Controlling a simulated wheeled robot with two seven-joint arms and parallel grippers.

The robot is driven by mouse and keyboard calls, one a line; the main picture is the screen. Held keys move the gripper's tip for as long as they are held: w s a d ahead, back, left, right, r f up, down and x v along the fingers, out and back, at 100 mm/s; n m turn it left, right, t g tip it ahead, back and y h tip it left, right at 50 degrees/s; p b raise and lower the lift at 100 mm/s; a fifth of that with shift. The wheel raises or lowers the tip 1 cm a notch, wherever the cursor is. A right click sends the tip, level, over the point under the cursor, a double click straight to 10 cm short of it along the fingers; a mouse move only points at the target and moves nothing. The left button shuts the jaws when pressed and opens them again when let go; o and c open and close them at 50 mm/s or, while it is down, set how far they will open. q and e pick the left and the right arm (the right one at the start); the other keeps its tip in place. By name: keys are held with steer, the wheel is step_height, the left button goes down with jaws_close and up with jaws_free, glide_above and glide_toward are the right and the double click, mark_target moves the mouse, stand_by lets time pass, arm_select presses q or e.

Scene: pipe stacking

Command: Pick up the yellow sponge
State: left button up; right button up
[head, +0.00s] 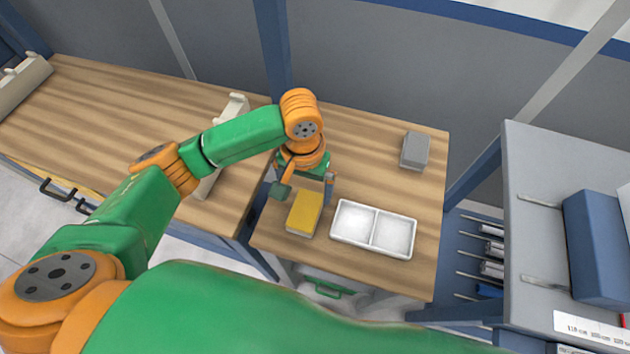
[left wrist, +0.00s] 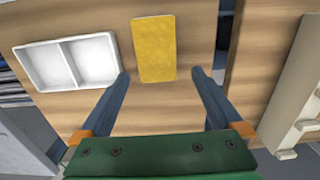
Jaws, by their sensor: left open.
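The yellow sponge (head: 304,213) lies flat on the small wooden table, just left of the white tray in the head view. In the left wrist view the sponge (left wrist: 154,49) is ahead of the fingers, in line with the gap between them. My left gripper (head: 307,189) is open and empty, close to the sponge; it also shows in the left wrist view (left wrist: 159,76), with its two blue fingers spread wider than the sponge. My right gripper is not in view; a large green arm link of mine crosses the bottom of the head view.
A white two-compartment tray (head: 373,228) stands right of the sponge. A grey block (head: 415,150) lies at the table's back right. A beige rack (head: 222,140) stands on the left table behind my arm. A grey shelf with a blue box (head: 597,248) is at far right.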

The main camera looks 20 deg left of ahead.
mark_target(305, 209)
arm_select(q)
steer(key=s+f, duration=0.2)
steer(key=f, duration=0.1)
steer(key=shift+s+d+f, duration=0.1)
steer(key=shift+s+f, duration=0.05)
steer(key=shift+s, duration=0.15)
step_height(305, 209, down, 2)
steer(key=shift+f, duration=0.2)
steer(key=shift+w+f, duration=0.3)
steer(key=shift+w, duration=0.1)
steer(key=shift+s+r, duration=0.15)
steer(key=c, duration=1.3)
steer(key=shift+o, duration=0.2)
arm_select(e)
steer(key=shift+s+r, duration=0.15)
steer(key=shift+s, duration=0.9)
